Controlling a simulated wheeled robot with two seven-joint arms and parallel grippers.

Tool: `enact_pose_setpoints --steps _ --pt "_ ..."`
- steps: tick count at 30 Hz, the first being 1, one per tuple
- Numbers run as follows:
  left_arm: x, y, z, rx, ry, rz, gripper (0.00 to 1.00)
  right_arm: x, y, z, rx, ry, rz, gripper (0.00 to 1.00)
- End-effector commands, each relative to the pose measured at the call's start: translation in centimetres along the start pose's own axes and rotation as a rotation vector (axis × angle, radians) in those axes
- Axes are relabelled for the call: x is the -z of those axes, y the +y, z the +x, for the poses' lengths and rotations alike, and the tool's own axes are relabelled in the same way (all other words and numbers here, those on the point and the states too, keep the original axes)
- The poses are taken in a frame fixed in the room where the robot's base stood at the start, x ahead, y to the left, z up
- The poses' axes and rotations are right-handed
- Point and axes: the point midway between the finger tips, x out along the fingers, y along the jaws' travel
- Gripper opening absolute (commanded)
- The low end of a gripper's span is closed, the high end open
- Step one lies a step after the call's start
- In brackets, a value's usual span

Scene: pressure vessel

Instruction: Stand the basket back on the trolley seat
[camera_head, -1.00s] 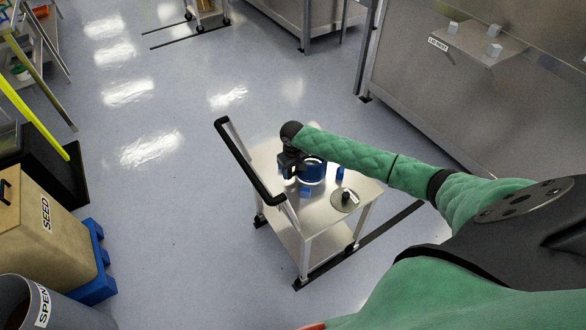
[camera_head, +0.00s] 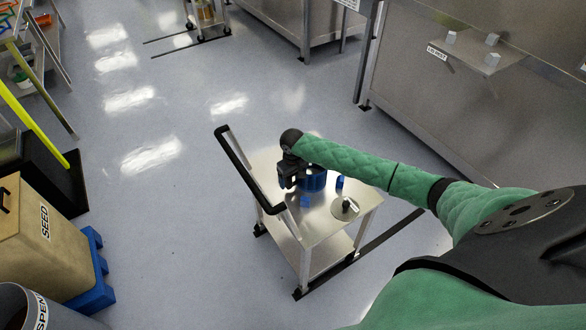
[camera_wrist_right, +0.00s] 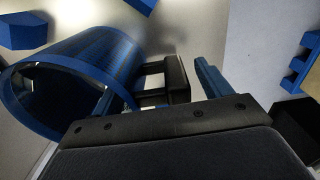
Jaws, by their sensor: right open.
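The trolley (camera_head: 272,172) stands on the floor in the middle of the head view, with a steel top and a black push handle. The blue cylindrical basket (camera_head: 316,181) is on or close above the trolley top, partly hidden by my right gripper (camera_head: 287,180). In the right wrist view the basket (camera_wrist_right: 100,58) appears as a large blue cylinder with its dark round end to the left. My right gripper (camera_wrist_right: 160,90) is open beside the basket wall, with a black bracket-like part (camera_wrist_right: 178,80) close between its fingers. Contact cannot be told. My left gripper is out of view.
Small blue blocks (camera_head: 340,182) and a round metal disc with a dark knob (camera_head: 345,207) are on the trolley top. The SEED box (camera_head: 40,240) on a blue pallet stands left. A shelf labelled LID REST (camera_head: 480,58) is at upper right. Floor left of the trolley is clear.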

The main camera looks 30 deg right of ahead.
Motion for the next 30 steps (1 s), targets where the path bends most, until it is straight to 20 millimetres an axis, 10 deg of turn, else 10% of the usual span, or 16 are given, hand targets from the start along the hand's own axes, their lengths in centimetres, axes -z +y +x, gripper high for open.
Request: enact_pose_setpoints --steps 16,30 --pt "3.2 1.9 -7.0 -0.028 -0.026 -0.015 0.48 0.0 0.0 -9.2 0.000 0.002 -0.001 0.77" --pt "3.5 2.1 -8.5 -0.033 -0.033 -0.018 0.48 0.0 0.0 -11.2 0.000 0.001 0.001 0.77"
